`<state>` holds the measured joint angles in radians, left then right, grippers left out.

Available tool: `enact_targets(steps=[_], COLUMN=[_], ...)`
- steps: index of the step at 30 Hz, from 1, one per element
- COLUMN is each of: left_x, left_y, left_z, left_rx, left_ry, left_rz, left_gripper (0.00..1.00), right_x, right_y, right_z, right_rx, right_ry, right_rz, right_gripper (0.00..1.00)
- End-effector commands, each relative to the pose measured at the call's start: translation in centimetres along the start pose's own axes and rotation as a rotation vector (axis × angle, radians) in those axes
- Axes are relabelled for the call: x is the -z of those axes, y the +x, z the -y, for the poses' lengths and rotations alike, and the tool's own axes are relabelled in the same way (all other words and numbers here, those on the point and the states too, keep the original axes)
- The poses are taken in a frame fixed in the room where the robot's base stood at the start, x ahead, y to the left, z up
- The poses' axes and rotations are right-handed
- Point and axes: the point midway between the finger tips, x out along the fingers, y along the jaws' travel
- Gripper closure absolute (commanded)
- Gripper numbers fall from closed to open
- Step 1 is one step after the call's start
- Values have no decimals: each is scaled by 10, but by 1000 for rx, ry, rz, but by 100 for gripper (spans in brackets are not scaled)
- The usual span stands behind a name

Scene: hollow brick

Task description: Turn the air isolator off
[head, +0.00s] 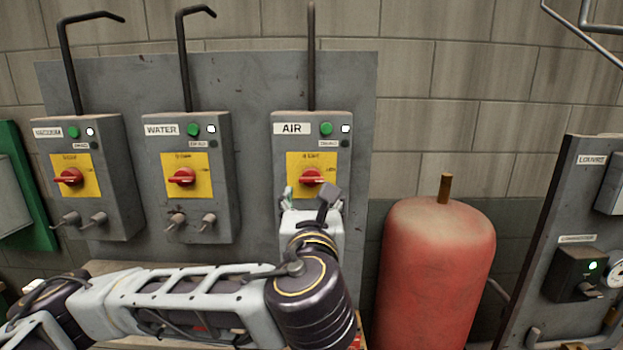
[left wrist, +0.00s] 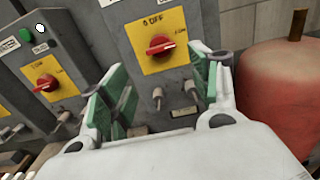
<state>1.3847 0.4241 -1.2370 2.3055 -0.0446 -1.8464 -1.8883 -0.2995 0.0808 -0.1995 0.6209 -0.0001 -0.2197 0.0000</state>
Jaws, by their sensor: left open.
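The air isolator (head: 290,155) is a grey box labelled AIR on the wall panel, with a green button and a lit white lamp. Its red rotary knob (head: 313,176) sits on a yellow plate (head: 297,160) and lies roughly horizontal, its pointer to the right. In the left wrist view the knob (left wrist: 160,45) shows ahead, and the plate reads OFF at the top. My left gripper (left wrist: 157,82) is open and empty, with green-padded fingers either side below the knob, apart from it. In the head view the left gripper (head: 309,196) covers the box's lower part. My right gripper is out of view.
Similar boxes labelled WATER (head: 222,150) and VACUUM (head: 112,155) stand to the left. A red tank (head: 435,270) stands close on the right. Farther right is a grey panel (head: 560,220). Two small metal fittings (left wrist: 173,92) protrude below the air knob.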

Motion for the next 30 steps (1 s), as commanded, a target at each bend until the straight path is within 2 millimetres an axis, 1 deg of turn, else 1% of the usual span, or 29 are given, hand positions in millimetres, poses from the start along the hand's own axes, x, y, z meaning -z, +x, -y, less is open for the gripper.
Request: enact_targets(steps=[3,8,14,17,30], left_x=[0,0,0,-1,-1], left_y=[0,3,15,26,82], left_z=[0,0,0,-1,-1], left_rx=[0,0,-1,-3,-2], left_ry=[-1,-1,-2,-2,-2], left_rz=[0,-1,-1,-2,-2], left_gripper=[38,38,38,38,38], right_x=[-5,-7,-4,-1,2], right_y=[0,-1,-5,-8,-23], right_z=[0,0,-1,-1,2], right_rx=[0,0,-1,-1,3], right_ry=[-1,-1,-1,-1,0], right_rz=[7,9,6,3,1], right_gripper=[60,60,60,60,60])
